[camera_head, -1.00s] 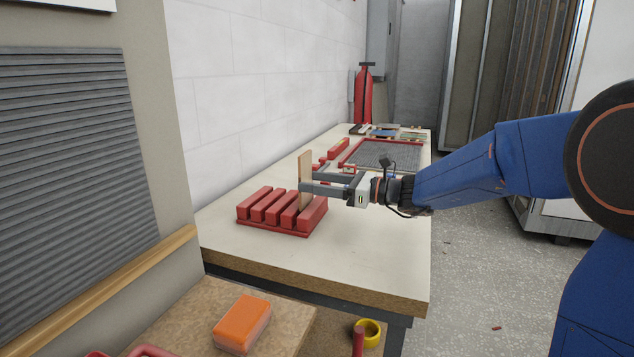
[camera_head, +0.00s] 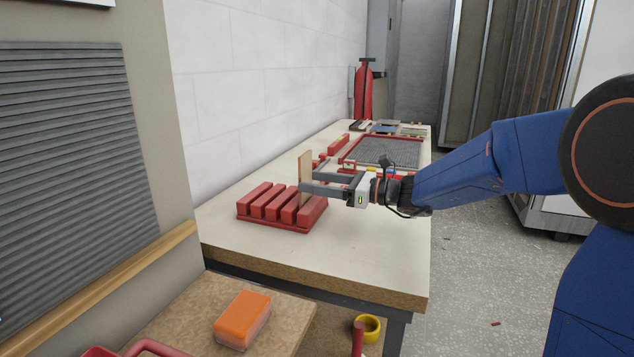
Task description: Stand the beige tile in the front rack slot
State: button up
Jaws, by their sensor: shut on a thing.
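The beige tile (camera_head: 305,167) stands upright in the head view, at the right part of the red rack (camera_head: 272,227). My gripper (camera_head: 308,183) is shut on the tile, reaching in from the right with its two fingers. The rack has several thick red bars with slots between them. The tile's lower edge is at the rack's rightmost slot, between the last two bars. The bars hide its bottom, so I cannot tell how deep it sits.
The rack stands on a pale worktable (camera_head: 365,255). Behind it are a red-framed grey tray (camera_head: 388,152), a red block (camera_head: 338,145) and several tile samples (camera_head: 385,129). The table's front right is clear.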

aim_at(307, 166)
jog(key=shift+f, duration=1)
dwell(0.7)
jog(key=o, duration=1.7)
jog(key=shift+r, duration=3)
jog(key=shift+s, duration=0.1)
